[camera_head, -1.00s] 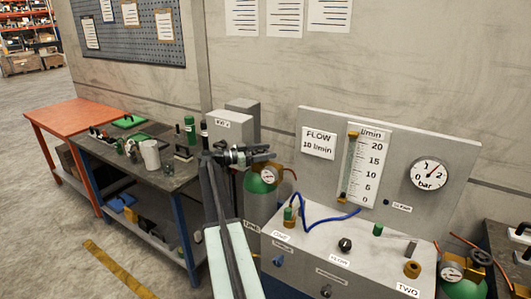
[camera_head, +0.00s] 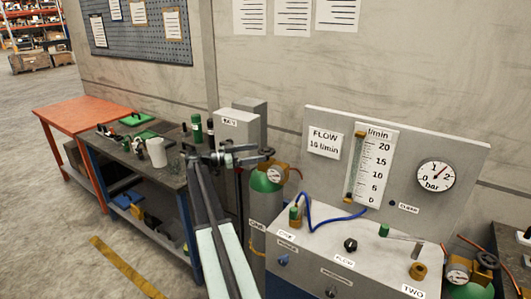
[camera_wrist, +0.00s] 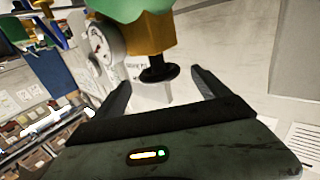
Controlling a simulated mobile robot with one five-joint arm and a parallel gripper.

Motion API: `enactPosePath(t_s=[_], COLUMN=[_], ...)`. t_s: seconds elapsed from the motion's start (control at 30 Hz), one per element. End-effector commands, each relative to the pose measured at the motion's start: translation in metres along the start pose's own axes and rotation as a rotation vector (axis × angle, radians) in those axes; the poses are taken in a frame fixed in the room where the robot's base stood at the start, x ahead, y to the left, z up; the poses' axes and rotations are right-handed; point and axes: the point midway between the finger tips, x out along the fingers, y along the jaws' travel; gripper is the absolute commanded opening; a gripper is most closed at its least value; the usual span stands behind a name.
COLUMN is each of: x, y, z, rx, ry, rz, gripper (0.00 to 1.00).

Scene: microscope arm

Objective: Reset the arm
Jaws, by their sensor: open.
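My arm reaches forward from the bottom of the head view, and my gripper (camera_head: 258,148) is at its end, in front of the grey wall. In the wrist view my gripper (camera_wrist: 160,80) has its two dark fingers spread apart, with nothing held. A brass valve (camera_wrist: 150,35) with a black knob (camera_wrist: 158,73) shows beyond and between the fingers; I cannot tell how far off it is. A round gauge (camera_wrist: 105,42) sits beside the valve, with a green cylinder top (camera_wrist: 128,8) above. In the head view, the green-topped gas cylinder (camera_head: 263,195) stands just below and behind my gripper.
A flow panel (camera_head: 470,165) with a labelled console (camera_head: 325,240) stands right of the cylinder, a blue hose (camera_head: 330,217) on it. Left are a grey box (camera_head: 235,130), a cluttered workbench (camera_head: 176,180) and an orange table (camera_head: 75,113). Open floor (camera_head: 60,220) lies front left.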

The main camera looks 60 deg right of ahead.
Motion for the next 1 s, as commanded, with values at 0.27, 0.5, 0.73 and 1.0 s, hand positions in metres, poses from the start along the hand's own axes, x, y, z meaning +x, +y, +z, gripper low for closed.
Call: enactPosePath(t_s=[0.27,0.5,0.73,1.0], x=[-0.005,-0.007,-0.116,-0.315], y=[0.000,0.000,-0.009,-0.010], z=[0.000,0.000,-0.001,-0.066], rx=[0.000,0.000,0.000,0.101], ry=[0.000,0.000,0.002,0.268], rz=[0.001,-0.002,-0.141,-0.729], gripper=[0.86,0.86,0.86,0.86])
